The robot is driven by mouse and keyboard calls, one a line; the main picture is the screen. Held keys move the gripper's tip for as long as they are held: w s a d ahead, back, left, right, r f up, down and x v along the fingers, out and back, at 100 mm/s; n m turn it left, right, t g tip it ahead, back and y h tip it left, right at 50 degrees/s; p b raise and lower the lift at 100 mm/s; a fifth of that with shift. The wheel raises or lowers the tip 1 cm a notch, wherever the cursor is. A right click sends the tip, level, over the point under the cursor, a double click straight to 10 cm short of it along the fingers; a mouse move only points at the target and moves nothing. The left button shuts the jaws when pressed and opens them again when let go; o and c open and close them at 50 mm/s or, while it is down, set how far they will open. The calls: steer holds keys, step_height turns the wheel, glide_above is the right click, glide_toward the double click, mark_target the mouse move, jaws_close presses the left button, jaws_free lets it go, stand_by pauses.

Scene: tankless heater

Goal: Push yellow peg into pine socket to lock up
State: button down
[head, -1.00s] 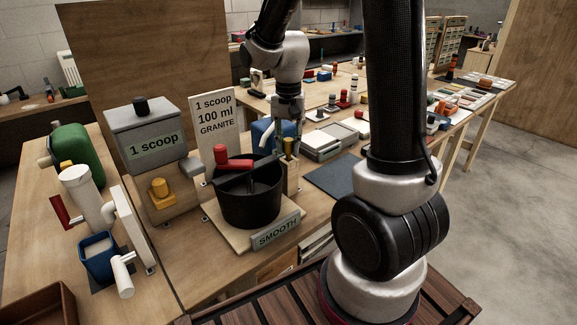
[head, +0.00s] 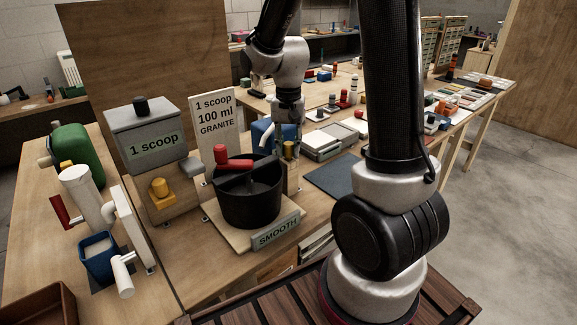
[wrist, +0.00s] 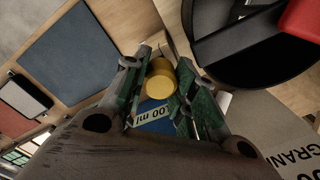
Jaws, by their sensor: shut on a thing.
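The yellow peg (wrist: 161,79) shows its round top between the green-padded fingers of my gripper (wrist: 157,75) in the wrist view. My gripper is shut on it. In the head view my gripper (head: 287,150) points down behind the right side of the black pot, and the peg is mostly hidden by the fingers there. A pale wooden upright (head: 294,180), which looks like the pine socket, stands just below the fingers. The peg's lower end is hidden, so I cannot tell how deep it sits.
The black pot (head: 250,205) with a red handle (head: 234,164) stands close beside my gripper, on a board with a "SMOOTH" label (head: 277,232). A blue container (head: 263,132) is just behind. A dark mat (head: 332,176) to the right lies bare.

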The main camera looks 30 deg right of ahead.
steer(key=shift+f, duration=0.45)
stand_by(0.5)
steer(key=c, duration=1.1)
jaws_free()
steer(key=shift+r, duration=0.1)
